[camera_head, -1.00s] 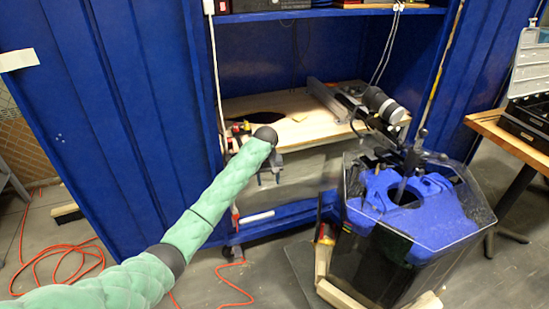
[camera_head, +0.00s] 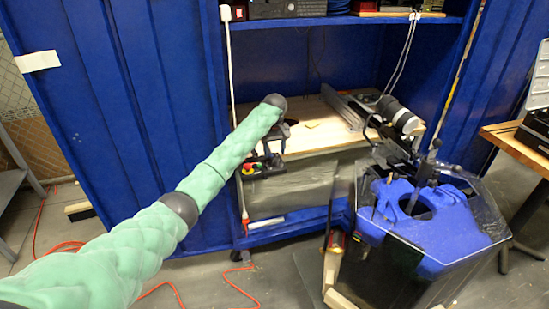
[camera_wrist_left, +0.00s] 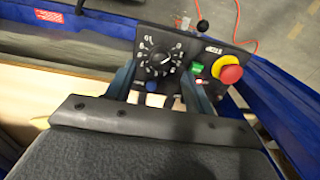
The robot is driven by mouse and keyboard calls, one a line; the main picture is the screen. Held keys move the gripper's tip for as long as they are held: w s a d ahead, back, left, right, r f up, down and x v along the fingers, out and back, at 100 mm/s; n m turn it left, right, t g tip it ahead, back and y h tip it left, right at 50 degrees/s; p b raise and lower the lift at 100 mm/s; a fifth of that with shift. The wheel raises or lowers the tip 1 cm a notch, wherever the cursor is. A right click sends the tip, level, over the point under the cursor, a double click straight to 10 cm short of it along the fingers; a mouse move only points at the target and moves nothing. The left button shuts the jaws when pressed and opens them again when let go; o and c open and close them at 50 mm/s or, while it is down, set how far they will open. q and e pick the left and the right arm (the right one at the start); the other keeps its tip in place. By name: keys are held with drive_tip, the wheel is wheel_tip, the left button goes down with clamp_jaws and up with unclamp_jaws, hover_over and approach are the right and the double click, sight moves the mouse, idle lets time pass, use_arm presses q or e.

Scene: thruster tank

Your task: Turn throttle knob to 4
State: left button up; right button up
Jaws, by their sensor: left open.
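The throttle knob (camera_wrist_left: 159,61) is a black dial with white numbers around it on a dark control panel, in the left wrist view. My left gripper (camera_wrist_left: 156,84) is open, with one finger on each side of the dial's lower part in that view. Whether the fingers touch the knob cannot be told. In the head view, my left gripper (camera_head: 268,153) points down at the control panel (camera_head: 266,169) at the bench's front left; the knob is not clear there. My right gripper is out of view.
A red and yellow stop button (camera_wrist_left: 228,70) and a green switch (camera_wrist_left: 197,67) sit right of the knob. The wooden bench top (camera_head: 308,137) lies behind the panel. A tank with a blue float (camera_head: 425,218) stands at right. A red cable lies on the floor.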

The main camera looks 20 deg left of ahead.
sight(274, 159)
use_arm(q)
drive_tip(key=shift+f, duration=2)
drive_tip(key=shift+p, duration=0.3)
drive_tip(key=c, duration=1)
